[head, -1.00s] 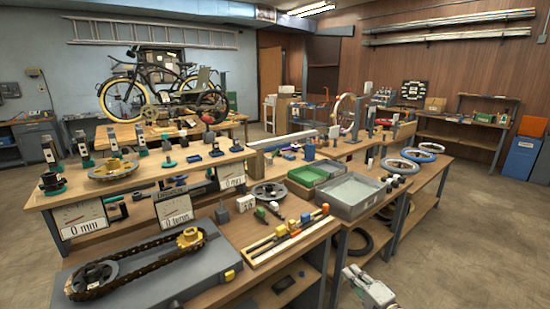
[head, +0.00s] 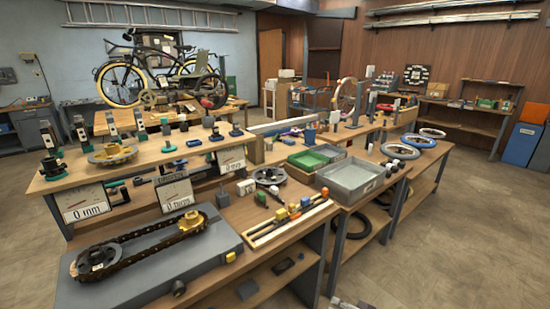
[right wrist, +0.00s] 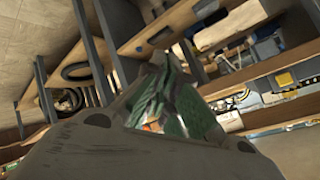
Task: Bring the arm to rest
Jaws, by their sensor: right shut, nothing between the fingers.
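My right gripper (right wrist: 172,110) shows in the right wrist view, its fingers together past the large grey wrist housing, with nothing seen between them. In the head view only a small pale piece of my right arm shows at the bottom edge, over the floor in front of the bench, apart from the things on it. My left gripper is not in view.
The near bench carries a grey case with a chain drive (head: 150,245), a wooden rack (head: 290,222), a grey tray (head: 350,179) and a green tray (head: 308,160). A bicycle (head: 150,75) stands behind. Floor (head: 455,250) on the right is clear.

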